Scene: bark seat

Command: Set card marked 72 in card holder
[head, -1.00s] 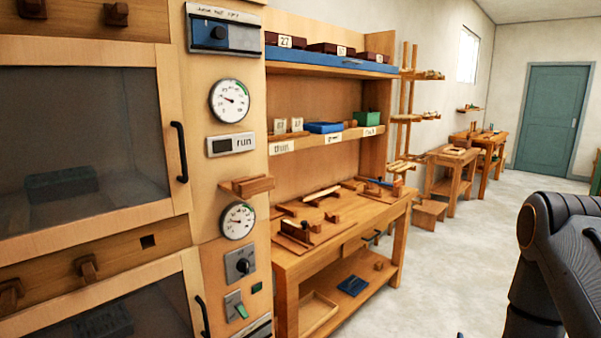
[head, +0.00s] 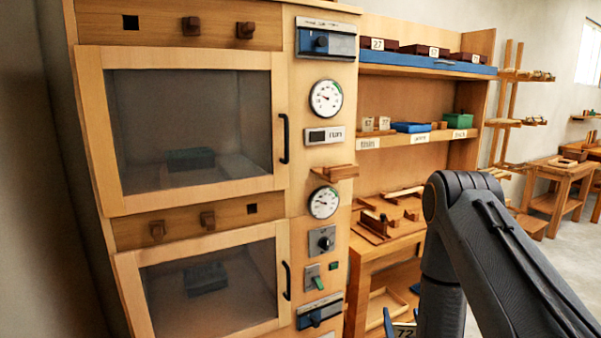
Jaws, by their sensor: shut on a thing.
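The card marked 72 (head: 405,332) shows at the bottom edge, pale with dark digits and mostly cut off by the frame. My gripper (head: 390,325) is beside it, with only a blue part in view, and is shut on the card. A small wooden ledge (head: 334,173) juts from the cabinet's control panel between two round gauges; it looks like a card holder and no card shows in it. My gripper is below and to the right of this ledge in the picture, apart from it.
Two glass-fronted doors (head: 283,139) with black handles fill the left. Gauges, a switch (head: 321,239) and blue-fronted units (head: 326,41) line the panel. A workbench (head: 385,250) with wooden pieces and shelves with cards stand to the right, partly behind my arm.

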